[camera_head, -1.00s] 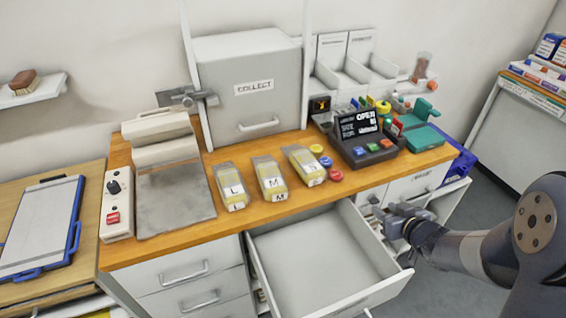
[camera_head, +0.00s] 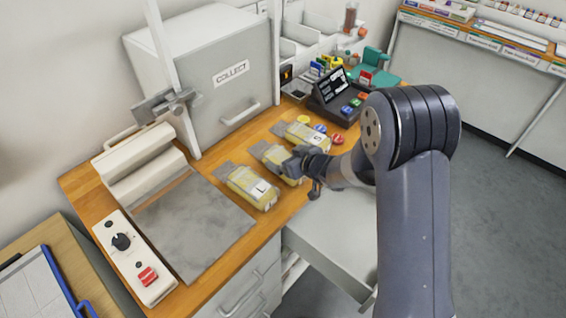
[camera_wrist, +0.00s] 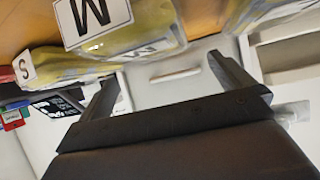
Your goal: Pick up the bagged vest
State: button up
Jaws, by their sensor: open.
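Three clear bags with yellow vests lie in a row on the wooden counter. The bag marked L (camera_head: 249,188) is nearest the grey mat, the bag marked M (camera_head: 268,155) is in the middle, and the third (camera_head: 296,132) is farthest; its label reads S in the wrist view (camera_wrist: 62,66). My gripper (camera_head: 298,164) is at the M bag and hides part of it. In the wrist view, my gripper (camera_wrist: 165,82) has its fingers apart with nothing between them. The M bag (camera_wrist: 150,35) lies beyond the fingertips, and another bag (camera_wrist: 280,28) shows at upper right.
A pulled-out drawer (camera_head: 335,232) is below my arm. A grey COLLECT cabinet (camera_head: 205,75) stands behind the bags. A small display unit with coloured buttons (camera_head: 335,98) is at the back right. A heat-sealer-like machine (camera_head: 140,160) and grey mat (camera_head: 190,225) are at left.

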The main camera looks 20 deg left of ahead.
aim_at(278, 154)
jog(key=shift+w+a+f, duration=0.1)
jog(key=shift+a+f, duration=0.05)
jog(key=shift+a, duration=0.25)
jog(key=shift+p+x, duration=1)
jog(key=shift+x, duration=1.15)
jog(key=shift+d+f, duration=0.1)
jog(key=shift+f, duration=0.05)
jog(key=shift+c, duration=0.6)
jog(key=c, duration=1)
